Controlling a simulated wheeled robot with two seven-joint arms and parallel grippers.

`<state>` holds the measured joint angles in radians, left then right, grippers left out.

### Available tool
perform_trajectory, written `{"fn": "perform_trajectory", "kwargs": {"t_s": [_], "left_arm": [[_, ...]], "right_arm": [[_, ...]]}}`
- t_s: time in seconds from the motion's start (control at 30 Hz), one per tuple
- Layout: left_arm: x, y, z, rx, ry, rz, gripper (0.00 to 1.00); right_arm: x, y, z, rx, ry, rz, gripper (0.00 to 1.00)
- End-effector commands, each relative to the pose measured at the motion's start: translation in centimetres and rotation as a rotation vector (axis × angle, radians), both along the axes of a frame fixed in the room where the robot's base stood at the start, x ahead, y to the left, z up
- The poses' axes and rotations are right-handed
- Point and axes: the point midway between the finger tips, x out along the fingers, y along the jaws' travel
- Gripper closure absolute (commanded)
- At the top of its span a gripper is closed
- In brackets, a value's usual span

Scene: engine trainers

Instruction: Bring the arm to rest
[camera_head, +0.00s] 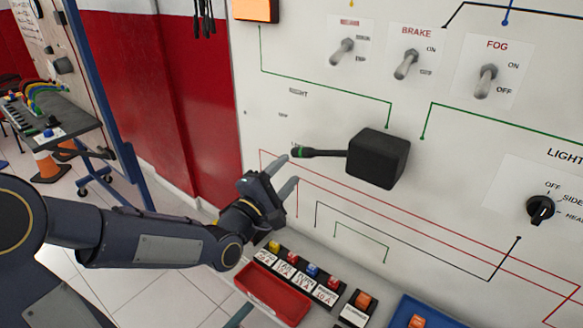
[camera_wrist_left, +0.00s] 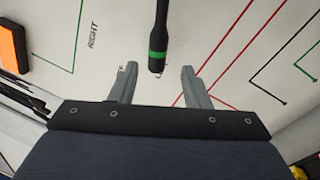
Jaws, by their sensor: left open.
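My left arm comes in from the left in the head view. Its gripper (camera_head: 282,176) is open and empty in front of the white trainer panel (camera_head: 330,90). A black stalk lever (camera_head: 318,153) with a green band sticks out to the left from a black box (camera_head: 378,158) on the panel. The gripper is just below and left of the lever's tip. In the left wrist view the lever (camera_wrist_left: 158,35) points down between the two spread fingers of the gripper (camera_wrist_left: 158,85), and no finger touches it there. My right gripper is in neither view.
Toggle switches, including BRAKE (camera_head: 406,64) and FOG (camera_head: 485,81), and a rotary light knob (camera_head: 540,208) are on the panel. Below are a red tray (camera_head: 272,294), several labelled fuses (camera_head: 297,273) and a blue tray (camera_head: 425,312). A grey table (camera_head: 60,135) stands at left.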

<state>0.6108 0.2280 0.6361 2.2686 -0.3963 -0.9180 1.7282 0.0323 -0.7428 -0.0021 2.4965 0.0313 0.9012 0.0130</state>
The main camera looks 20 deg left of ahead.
Motion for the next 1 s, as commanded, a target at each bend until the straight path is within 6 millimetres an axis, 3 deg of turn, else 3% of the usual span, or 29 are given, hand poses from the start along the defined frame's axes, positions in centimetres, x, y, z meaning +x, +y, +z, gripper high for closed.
{"fn": "perform_trajectory", "kwargs": {"t_s": [0.43,0.53,0.63,0.77,0.9,1.0], "left_arm": [[-0.1,0.0,0.0,0.018,0.005,0.001,0.57],[-0.6,0.0,-0.4,0.142,0.045,0.015,0.57],[-2.1,0.5,-1.3,0.403,0.132,0.036,0.57],[-6.3,2.5,-2.8,0.82,0.295,0.02,0.57],[-13.0,4.3,-4.2,1.168,0.45,-0.125,0.57],[-18.2,4.5,-5.1,1.324,0.499,-0.3,0.57]], "right_arm": [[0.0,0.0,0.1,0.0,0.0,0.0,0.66],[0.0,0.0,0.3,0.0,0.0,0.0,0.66],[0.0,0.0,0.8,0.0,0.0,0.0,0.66],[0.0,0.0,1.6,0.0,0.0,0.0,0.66],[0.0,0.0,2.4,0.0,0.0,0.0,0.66],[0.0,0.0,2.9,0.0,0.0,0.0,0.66]]}}
